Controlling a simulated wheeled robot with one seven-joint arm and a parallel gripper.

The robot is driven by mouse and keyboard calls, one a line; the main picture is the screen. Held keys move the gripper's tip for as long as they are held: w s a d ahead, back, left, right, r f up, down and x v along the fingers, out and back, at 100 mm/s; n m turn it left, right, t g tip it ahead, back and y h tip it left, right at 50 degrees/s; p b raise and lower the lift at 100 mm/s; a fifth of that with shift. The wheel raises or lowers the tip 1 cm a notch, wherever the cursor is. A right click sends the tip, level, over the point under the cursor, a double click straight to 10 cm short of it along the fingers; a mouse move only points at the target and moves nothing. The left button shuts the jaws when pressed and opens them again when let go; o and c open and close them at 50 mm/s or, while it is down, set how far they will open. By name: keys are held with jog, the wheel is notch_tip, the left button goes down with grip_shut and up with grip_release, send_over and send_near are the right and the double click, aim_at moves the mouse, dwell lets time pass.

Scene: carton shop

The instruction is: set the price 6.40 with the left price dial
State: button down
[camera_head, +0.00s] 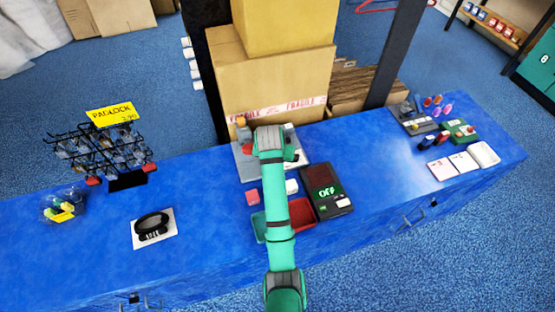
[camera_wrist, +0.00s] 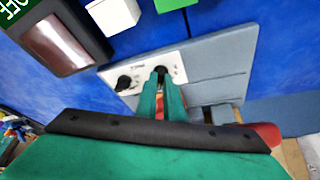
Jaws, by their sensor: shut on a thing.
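The dial plate (camera_wrist: 185,62) is a pale panel with two dark dials in the wrist view. My gripper (camera_wrist: 160,82) is shut on one dial (camera_wrist: 160,71), the right-hand one in that view, which appears turned round relative to the head view. The other dial (camera_wrist: 124,82) stands free beside it, its pointer too small to read.
A red block (camera_head: 252,197) and a white block (camera_head: 291,186) lie near my arm. Cartons (camera_head: 270,80) rise behind the panel.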

jog(key=shift+w+r, duration=0.1)
dwell(0.4)
jog(key=c, duration=1.9)
grip_release()
jog(key=shift+o, duration=0.2)
jog(key=v, duration=1)
jog(key=shift+r, duration=0.3)
jog(key=shift+a, duration=0.1)
